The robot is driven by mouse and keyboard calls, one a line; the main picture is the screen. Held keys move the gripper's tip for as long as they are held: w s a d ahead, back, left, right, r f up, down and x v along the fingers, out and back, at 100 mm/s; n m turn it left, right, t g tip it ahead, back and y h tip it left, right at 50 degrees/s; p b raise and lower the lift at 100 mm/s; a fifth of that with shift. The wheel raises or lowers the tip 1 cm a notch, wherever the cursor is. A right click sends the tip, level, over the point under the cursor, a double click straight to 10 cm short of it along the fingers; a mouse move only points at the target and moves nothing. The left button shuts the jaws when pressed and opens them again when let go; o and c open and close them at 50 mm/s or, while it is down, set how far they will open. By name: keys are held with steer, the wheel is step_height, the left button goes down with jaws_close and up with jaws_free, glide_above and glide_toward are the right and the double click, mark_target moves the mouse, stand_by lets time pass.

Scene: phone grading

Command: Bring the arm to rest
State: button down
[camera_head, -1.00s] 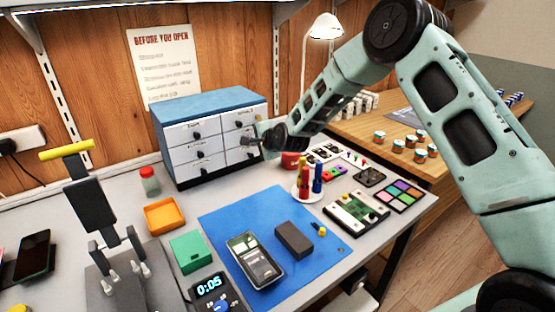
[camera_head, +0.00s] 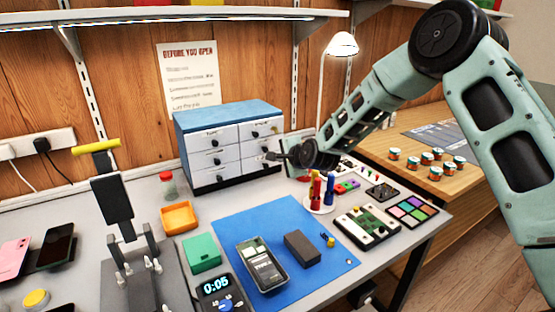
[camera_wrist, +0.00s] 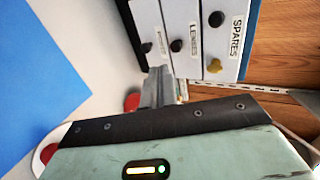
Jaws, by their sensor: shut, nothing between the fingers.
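My gripper (camera_head: 278,156) is shut and empty. In the head view it hangs in front of the right side of the white drawer cabinet (camera_head: 213,178) with the blue top, above the bench. In the wrist view the gripper's fingers (camera_wrist: 157,88) point toward the drawer fronts, near the labelled drawers (camera_wrist: 212,35) with dark knobs. I cannot tell whether the fingertips touch the cabinet. The arm is bent at the elbow and enters from the right. All drawers look closed.
A blue mat (camera_head: 225,223) holds a phone (camera_head: 262,268) and a dark block (camera_head: 302,249). A cup of red, yellow and blue-handled tools (camera_head: 320,205) stands below my gripper. A lamp (camera_head: 341,45) stands behind. A clamp press (camera_head: 113,205) is at left.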

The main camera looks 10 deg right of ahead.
steer(key=s+a+r+n+g+y+p, duration=0.1)
steer(key=s+a+r+n+g, duration=0.3)
steer(key=s, duration=0.8)
steer(key=s+a+r+n+g+p, duration=0.2)
steer(key=s+a+r+n, duration=0.35)
steer(key=s, duration=0.65)
steer(key=s+d+r+n+g+h+p, duration=0.1)
steer(key=s+n, duration=0.3)
steer(key=s, duration=0.4)
steer(key=s+d+n+g+h+p, duration=0.1)
steer(key=s+n+g, duration=0.2)
steer(key=s, duration=0.6)
steer(key=s+d+r+n+g+h+p, duration=0.1)
steer(key=s+d+n+g, duration=0.1)
steer(key=s+n, duration=0.4)
steer(key=s, duration=0.3)
steer(key=shift+s+r+h, duration=0.2)
steer(key=shift+r+h, duration=0.1)
